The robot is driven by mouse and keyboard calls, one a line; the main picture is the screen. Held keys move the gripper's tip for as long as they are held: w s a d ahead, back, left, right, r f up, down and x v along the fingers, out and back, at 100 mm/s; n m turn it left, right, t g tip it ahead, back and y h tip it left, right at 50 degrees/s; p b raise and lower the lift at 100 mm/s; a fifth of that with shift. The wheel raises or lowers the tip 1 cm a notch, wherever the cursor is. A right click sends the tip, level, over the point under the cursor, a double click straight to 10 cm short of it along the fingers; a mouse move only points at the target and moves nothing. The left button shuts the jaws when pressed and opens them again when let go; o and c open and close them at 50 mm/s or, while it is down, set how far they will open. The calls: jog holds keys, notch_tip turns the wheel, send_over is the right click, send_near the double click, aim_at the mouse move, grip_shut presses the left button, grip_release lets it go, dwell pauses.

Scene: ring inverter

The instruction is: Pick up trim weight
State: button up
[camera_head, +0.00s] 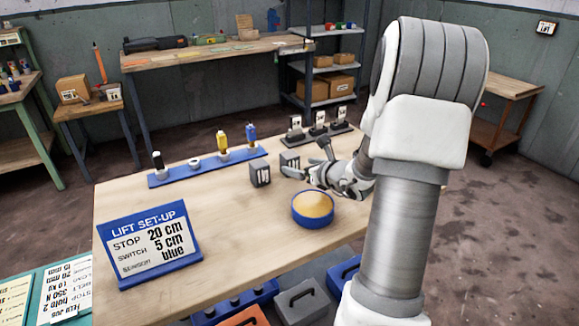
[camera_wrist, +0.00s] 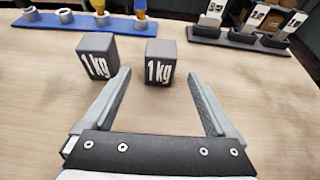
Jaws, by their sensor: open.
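Two dark grey blocks marked "1 kg" stand on the wooden table; either could be the trim weight. The left block (camera_head: 260,173) also shows in the wrist view (camera_wrist: 97,58), outside my left finger. The right block (camera_head: 289,160) shows in the wrist view (camera_wrist: 161,62) just ahead of the gap between my fingertips. My gripper (camera_head: 308,160) is open and empty, low over the table; both fingers show in the wrist view (camera_wrist: 160,74). The right block is apart from both fingers.
A blue rack (camera_head: 185,177) with several posts stands behind the blocks. Dark stands (camera_head: 318,131) with white cards are at the back right. A blue bowl (camera_head: 313,222) of tan material sits nearer. A blue "LIFT SET-UP" sign (camera_head: 150,245) stands front left.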

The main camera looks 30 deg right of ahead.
aim_at(294, 160)
jog(key=shift+r+b+x, duration=0.15)
jog(key=shift+b+x, duration=0.1)
jog(key=shift+x, duration=1.45)
jog(key=shift+r+b+x, duration=0.15)
jog(key=shift+b+x, duration=0.05)
jog(key=shift+x, duration=1.55)
jog(key=shift+w, duration=0.1)
grip_shut()
jog(key=shift+r, duration=0.15)
